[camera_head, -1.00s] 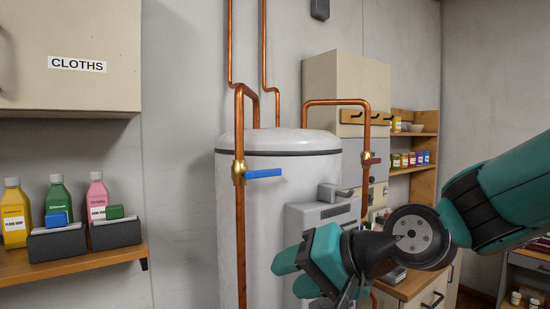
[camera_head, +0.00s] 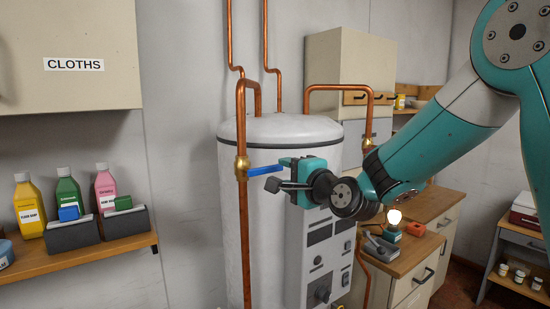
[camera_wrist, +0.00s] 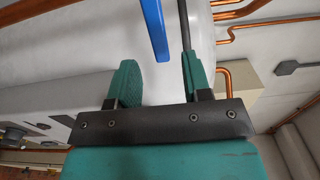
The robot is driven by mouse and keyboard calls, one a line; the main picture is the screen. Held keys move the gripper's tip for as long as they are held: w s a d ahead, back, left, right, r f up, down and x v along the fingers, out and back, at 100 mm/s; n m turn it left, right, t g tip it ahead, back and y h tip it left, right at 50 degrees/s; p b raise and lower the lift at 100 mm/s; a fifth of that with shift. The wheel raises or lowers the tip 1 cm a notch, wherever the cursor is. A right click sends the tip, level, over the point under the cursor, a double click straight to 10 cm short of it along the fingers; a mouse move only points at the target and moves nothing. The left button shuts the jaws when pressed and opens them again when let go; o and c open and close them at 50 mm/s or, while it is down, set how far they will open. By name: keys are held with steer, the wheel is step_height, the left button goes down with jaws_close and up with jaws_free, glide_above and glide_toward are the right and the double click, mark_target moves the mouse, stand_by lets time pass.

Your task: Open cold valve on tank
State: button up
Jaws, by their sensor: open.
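The white tank (camera_head: 285,128) stands upright against the wall. A brass valve (camera_head: 242,168) sits on the left copper pipe, and its blue lever (camera_head: 266,171) points right, level and across the pipe. My gripper (camera_head: 278,175) is at the right end of the blue lever, in front of the tank. In the wrist view the blue lever (camera_wrist: 155,30) comes down from the top, beyond my open, empty gripper (camera_wrist: 160,72) and in line with the gap between its fingers. I cannot tell whether a finger touches the lever. The red lever seen earlier is hidden behind my arm.
Copper pipes (camera_head: 240,230) run up beside the tank. A shelf (camera_head: 85,257) with bottles and boxes is at left, under the cloths cabinet (camera_head: 70,55).

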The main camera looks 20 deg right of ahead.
mark_target(276, 169)
steer(key=p+x, duration=0.1)
steer(key=x, duration=0.4)
steer(key=shift+w+a+p, duration=0.1)
steer(key=shift+p, duration=0.25)
jaws_close()
